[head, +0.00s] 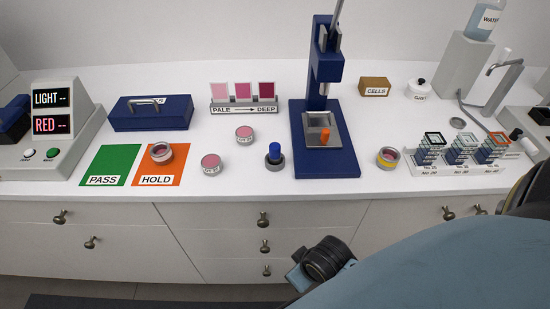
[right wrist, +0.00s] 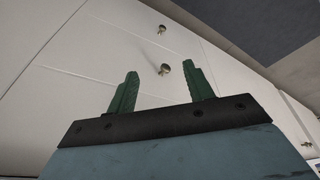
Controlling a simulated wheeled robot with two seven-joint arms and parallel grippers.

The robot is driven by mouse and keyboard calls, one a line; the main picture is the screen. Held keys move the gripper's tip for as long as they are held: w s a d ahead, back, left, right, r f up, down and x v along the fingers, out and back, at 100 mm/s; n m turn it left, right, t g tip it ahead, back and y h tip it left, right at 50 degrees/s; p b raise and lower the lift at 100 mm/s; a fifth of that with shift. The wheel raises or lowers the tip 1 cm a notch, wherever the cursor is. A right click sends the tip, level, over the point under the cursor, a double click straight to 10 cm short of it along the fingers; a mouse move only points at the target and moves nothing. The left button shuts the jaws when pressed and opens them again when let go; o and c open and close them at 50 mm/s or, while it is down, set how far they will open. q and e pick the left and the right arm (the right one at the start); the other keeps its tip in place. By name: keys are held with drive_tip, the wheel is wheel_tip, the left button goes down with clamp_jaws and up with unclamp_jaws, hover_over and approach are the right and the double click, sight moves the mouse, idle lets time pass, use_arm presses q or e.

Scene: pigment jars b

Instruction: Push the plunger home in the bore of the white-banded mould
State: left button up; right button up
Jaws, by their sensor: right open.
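A blue plunger (head: 275,149) stands upright in a small dark grey round mould (head: 275,162) on the counter, left of the blue press. Much of the plunger stands above the mould's rim. I cannot make out a white band on it at this size. My right gripper (right wrist: 161,68) shows in the right wrist view with its two green fingers apart and nothing between them. It faces the drawer fronts, below the counter top and away from the mould. Its fingers do not show in the head view. My left gripper is not in view.
The blue press (head: 346,160) holds a grey tray with an orange part. Pink jars (head: 211,165) and (head: 244,134) stand left of the mould; a yellow-banded jar (head: 387,157) stands right of the press. Drawer knobs (head: 264,246) project below the counter edge. The counter before the mould is clear.

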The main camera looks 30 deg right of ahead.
drive_tip(key=w+a+r+n+t, duration=0.1)
drive_tip(key=w+a+r+t, duration=0.1)
drive_tip(key=w+r+t, duration=0.75)
drive_tip(key=w+a+r+n+t, duration=0.1)
drive_tip(key=w+r+t, duration=0.3)
drive_tip(key=w+r, duration=1.05)
drive_tip(key=a+r+n+t+y, duration=0.1)
drive_tip(key=a+r+n+y, duration=0.45)
drive_tip(key=r, duration=0.25)
drive_tip(key=a+r+n+t+y, duration=0.1)
drive_tip(key=a+r+n+y, duration=0.3)
drive_tip(key=r+y, duration=0.25)
drive_tip(key=s+a+r+n+g+y, duration=0.3)
drive_tip(key=a+n+g+y, duration=0.2)
drive_tip(key=n+g+y, duration=0.3)
drive_tip(key=n+g+h, duration=0.5)
drive_tip(key=g+h, duration=0.6)
drive_tip(key=h, duration=0.9)
hover_over(275, 146)
wheel_tip(275, 146, down, 10)
wheel_tip(275, 146, down, 8)
drive_tip(key=shift+s+r, duration=0.1)
drive_tip(key=shift+f+p, duration=0.3)
drive_tip(key=shift+f, duration=2.3)
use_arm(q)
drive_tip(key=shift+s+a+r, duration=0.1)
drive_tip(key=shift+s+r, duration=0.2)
use_arm(e)
drive_tip(key=c, duration=1.1)
